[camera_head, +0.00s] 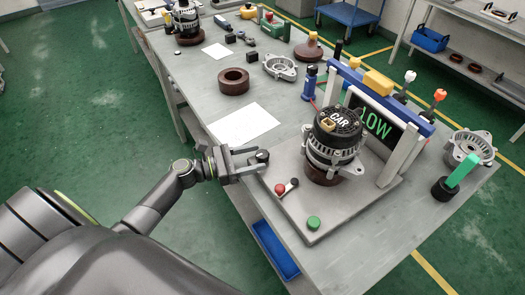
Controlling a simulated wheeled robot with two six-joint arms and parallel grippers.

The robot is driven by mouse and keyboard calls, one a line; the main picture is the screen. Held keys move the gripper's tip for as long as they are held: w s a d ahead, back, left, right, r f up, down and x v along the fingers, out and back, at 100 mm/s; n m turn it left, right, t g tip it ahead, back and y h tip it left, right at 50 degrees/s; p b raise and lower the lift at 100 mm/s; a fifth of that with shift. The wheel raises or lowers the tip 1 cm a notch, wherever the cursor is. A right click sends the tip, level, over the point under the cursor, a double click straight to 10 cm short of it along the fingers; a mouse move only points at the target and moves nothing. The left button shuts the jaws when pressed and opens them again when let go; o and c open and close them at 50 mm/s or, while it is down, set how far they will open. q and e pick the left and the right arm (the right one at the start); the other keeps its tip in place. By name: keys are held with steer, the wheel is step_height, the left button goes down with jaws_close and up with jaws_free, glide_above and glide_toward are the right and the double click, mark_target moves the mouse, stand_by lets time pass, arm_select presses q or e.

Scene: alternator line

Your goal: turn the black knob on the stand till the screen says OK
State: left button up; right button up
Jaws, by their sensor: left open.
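The grey stand (330,213) sits on the table and bears an alternator (333,142) with a black top labelled "CAR". The screen (371,120) behind the alternator reads "LOW" in green. My right gripper is not in view.
A white sheet (245,123) and a brown ring (233,81) lie farther back. A green-handled tool (461,172) stands at the right.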

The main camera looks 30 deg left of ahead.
mark_target(256, 158)
arm_select(q)
steer(key=shift+x, duration=1.65)
steer(key=c, duration=1)
